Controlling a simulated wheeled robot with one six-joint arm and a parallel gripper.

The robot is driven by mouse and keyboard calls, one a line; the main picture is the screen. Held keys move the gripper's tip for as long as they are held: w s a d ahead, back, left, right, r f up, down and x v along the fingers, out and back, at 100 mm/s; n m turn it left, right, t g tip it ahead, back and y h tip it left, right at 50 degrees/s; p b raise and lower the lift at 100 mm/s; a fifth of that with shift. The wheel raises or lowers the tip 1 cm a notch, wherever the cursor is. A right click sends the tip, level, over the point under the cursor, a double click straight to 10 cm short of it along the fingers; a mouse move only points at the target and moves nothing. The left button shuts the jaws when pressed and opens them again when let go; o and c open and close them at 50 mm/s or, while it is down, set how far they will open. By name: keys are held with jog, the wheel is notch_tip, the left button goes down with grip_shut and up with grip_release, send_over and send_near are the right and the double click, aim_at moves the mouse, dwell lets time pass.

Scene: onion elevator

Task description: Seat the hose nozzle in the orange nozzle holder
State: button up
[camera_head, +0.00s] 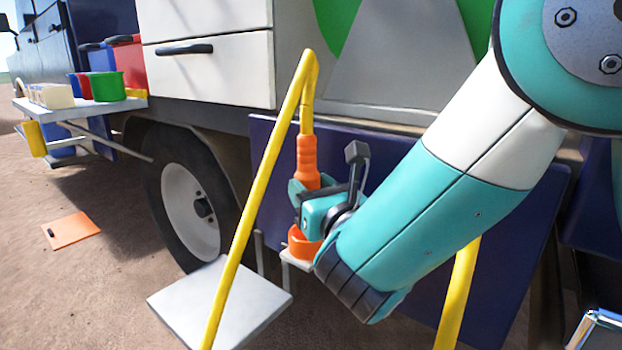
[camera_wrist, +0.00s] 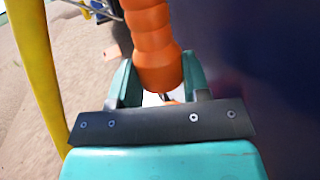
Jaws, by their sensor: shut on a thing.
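The hose nozzle (camera_head: 308,156) is orange and ribbed, upright, with the yellow hose (camera_head: 272,155) running from its top. My gripper (camera_head: 304,188) is shut on the nozzle's lower part. In the wrist view the nozzle (camera_wrist: 152,40) stands between my two teal fingers (camera_wrist: 155,75). The orange nozzle holder (camera_head: 301,243) is a ring-like cup on a pale bracket, just below my gripper in the head view.
A truck with a white drawer (camera_head: 207,65) and a wheel (camera_head: 192,200) stands behind. A dark blue panel (camera_head: 480,240) is right behind the holder. A grey plate (camera_head: 220,300) sits low at the front left. The hose loops in front of it. A shelf (camera_head: 60,108) carries bins.

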jog(key=shift+a+f+b, duration=0.1)
jog(key=shift+f+b, duration=0.8)
jog(key=shift+b, duration=0.05)
notch_tip(320, 180, down, 4)
jog(key=b, duration=0.4)
jog(key=shift+f+b, duration=0.8)
